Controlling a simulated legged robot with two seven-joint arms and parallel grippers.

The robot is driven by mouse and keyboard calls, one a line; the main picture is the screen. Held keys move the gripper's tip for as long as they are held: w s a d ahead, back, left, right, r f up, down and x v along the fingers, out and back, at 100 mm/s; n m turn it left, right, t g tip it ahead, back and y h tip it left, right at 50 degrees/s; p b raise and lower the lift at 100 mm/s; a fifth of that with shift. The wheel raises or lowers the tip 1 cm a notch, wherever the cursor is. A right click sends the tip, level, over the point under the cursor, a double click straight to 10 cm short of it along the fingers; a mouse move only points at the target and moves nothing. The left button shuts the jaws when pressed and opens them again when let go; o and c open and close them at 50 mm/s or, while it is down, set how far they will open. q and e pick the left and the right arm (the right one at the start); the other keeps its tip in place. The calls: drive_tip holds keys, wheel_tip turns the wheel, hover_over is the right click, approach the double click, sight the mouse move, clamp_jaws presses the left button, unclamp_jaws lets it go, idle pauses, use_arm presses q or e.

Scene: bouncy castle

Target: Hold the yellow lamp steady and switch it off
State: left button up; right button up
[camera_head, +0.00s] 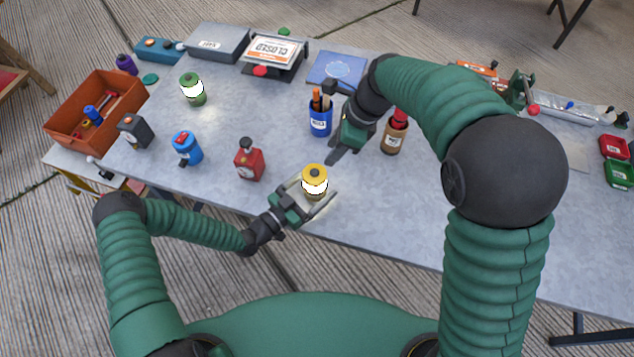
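The yellow lamp (315,186) stands upright near the front edge of the table, with a yellow top, a dark knob on it and a brightly glowing white band. My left gripper (318,190) has its two fingers on either side of the lamp, low down. They look spread wider than the lamp; contact is hard to judge. My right gripper (334,122) is open and empty above and behind the lamp, its fingers pointing left and apart. The lamp's lower part is partly hidden by the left gripper.
A red bottle (249,163) stands left of the lamp. A blue pen cup (320,117) and a brown container (394,136) flank my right gripper. A lit green lamp (193,90) and an orange crate (76,137) are farther left. Grey table (390,200) is bare right of the lamp.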

use_arm(q)
drive_tip(key=shift+w+d, duration=0.15)
drive_tip(key=shift+w, duration=0.1)
drive_tip(key=shift+a, duration=0.25)
drive_tip(key=shift+d, duration=0.2)
drive_tip(key=c, duration=1.2)
clamp_jaws()
use_arm(e)
drive_tip(key=shift+a, duration=0.3)
use_arm(q)
drive_tip(key=shift+a, duration=0.1)
use_arm(e)
clamp_jaws()
